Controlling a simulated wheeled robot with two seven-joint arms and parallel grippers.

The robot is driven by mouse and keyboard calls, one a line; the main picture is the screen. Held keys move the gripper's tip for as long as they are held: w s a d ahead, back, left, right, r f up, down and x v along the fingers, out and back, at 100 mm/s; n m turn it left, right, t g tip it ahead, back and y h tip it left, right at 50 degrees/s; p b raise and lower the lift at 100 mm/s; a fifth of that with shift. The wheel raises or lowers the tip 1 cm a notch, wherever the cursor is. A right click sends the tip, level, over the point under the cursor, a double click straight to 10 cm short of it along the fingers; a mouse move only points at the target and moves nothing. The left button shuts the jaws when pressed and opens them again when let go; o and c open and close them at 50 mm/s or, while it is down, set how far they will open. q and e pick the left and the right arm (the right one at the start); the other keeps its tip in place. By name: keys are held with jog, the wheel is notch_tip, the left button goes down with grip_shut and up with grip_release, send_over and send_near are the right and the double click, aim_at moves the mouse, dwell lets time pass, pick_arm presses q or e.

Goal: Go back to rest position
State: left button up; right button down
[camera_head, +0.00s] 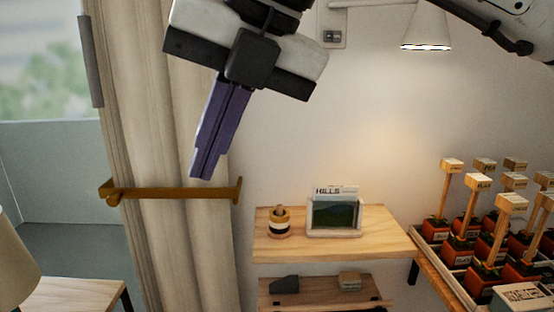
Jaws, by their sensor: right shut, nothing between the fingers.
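My right gripper (203,177) is raised at the upper middle of the head view, in front of the curtain and wall. Its purple fingers are together, point down and slightly left, and hold nothing. The fingertips appear just above the brass curtain holdback in the picture. A white and black arm link of mine crosses the top right corner. My left gripper is not in view.
A wooden shelf (390,238) holds a small striped pot (279,224) and a framed picture (334,214). A tray of several red pots with wooden markers (462,222) stands at right. A lamp (427,28) hangs above. A beige curtain (160,150) and brass holdback (165,192) are at left.

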jog(key=s+a+f+g+y, duration=0.4)
jog(key=s+a+g+y, duration=0.1)
jog(key=a+g+y, duration=0.6)
jog(key=w+d+f+m+t+y, duration=0.35)
jog(key=w+d+m+t, duration=0.2)
jog(key=m+t, duration=0.35)
jog(key=w+d+f+m+t+y, duration=0.3)
jog(key=w+d+f+m+t, duration=0.15)
jog(key=w+m+t, duration=0.35)
jog(key=d+f+m+t+h, duration=0.3)
jog(key=d+f+m+h, duration=0.15)
jog(key=f, duration=0.45)
jog(key=d+f+m+t+h, duration=0.2)
jog(key=d+f+m+h, duration=0.3)
jog(key=f, duration=0.4)
jog(key=d+f+m+t+h, duration=0.3)
jog(key=d+f+m+h, duration=0.15)
jog(key=f+m, duration=0.35)
jog(key=s+d+f+m+g+h, duration=0.1)
jog(key=s+d+f+g+h, duration=0.2)
jog(key=s+f, duration=0.8)
jog(key=s+d+f+m+g+h, duration=0.1)
jog(key=s+d+f+g+h, duration=0.2)
jog(key=f, duration=1.1)
jog(key=s+d+g, duration=0.2)
jog(key=s+d, duration=0.3)
jog(key=s, duration=0.2)
jog(key=shift+s+d+f, duration=0.15)
jog(key=shift+s+f, duration=0.1)
jog(key=shift+s, duration=0.15)
